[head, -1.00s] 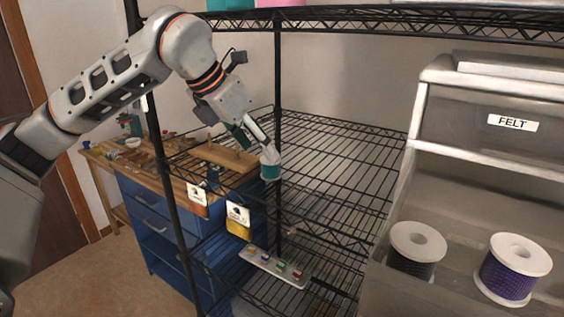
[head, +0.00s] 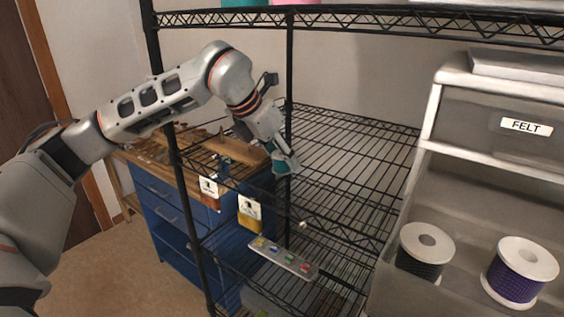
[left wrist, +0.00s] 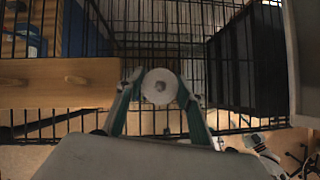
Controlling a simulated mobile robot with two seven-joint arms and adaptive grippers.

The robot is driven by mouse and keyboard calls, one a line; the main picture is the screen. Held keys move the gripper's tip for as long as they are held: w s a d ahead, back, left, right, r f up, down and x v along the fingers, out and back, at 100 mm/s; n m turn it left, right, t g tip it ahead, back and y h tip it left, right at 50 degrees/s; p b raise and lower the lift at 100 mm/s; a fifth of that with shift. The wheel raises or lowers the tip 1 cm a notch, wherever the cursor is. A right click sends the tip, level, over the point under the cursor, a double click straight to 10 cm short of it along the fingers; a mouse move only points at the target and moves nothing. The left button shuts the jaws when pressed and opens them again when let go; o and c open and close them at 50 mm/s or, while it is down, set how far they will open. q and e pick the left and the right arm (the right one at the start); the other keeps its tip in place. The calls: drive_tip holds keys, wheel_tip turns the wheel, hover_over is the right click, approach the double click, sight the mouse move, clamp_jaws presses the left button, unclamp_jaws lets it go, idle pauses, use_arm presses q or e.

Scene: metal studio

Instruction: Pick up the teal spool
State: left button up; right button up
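The teal spool (head: 286,166) has white flanges and a teal band. The fingers hide part of the spool in the head view.
The black wire shelf (head: 350,155) is bare to the right of the spool. A grey bin labelled FELT (head: 455,125) stands at right, above a dark spool (head: 420,262) and a purple spool (head: 513,285). A tray (head: 284,258) lies on a lower shelf.

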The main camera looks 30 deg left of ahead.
use_arm(q)
drive_tip(key=c, duration=0.3)
drive_tip(key=shift+c, duration=0.2)
drive_tip(key=shift+r, duration=0.1)
